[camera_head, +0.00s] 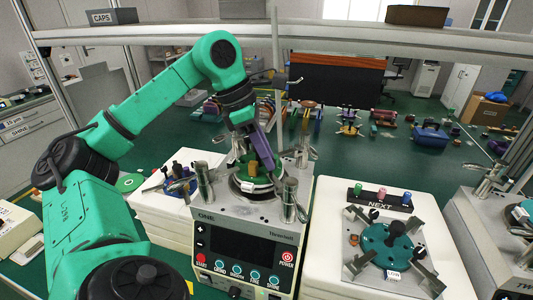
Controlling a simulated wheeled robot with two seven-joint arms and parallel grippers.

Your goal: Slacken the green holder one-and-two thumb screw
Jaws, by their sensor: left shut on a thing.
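My left gripper (270,163) reaches down over this holder from the upper left. Its dark purple fingers are shut at the holder's right side, on what seems to be a thumb screw. The fingers hide most of that screw, so I cannot tell how tight it is. My right gripper is not in view.
Steel posts (290,200) stand around the holder, close to my fingers. A teal fixture (386,244) with clamps lies on the white stand at right, below a black rack (378,199) marked NEXT. A shelf beam (400,40) crosses above.

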